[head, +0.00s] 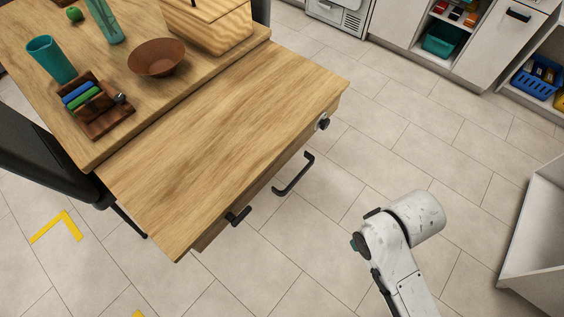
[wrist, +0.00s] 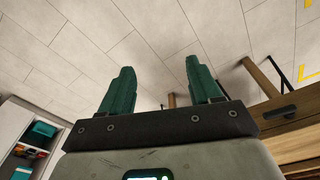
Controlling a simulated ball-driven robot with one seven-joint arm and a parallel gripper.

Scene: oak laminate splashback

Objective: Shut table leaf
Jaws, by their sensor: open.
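The table leaf (head: 225,140) is a wooden panel sticking out from under the raised main tabletop (head: 112,50), one step lower. Its front carries a long black bar handle (head: 294,175), a smaller black handle (head: 238,215) and a round dark knob (head: 323,123). In the wrist view, wood with a black handle (wrist: 280,112) shows at the right edge. My gripper (wrist: 159,66) has two green fingers spread apart with nothing between them.
On the tabletop stand a teal cup (head: 51,60), a brown bowl (head: 157,57), a wooden tray (head: 105,122) with colored items, and a wooden box (head: 208,25). White cabinets (head: 395,20) line the back. Tiled floor (head: 400,130) between the leaf and cabinets is clear.

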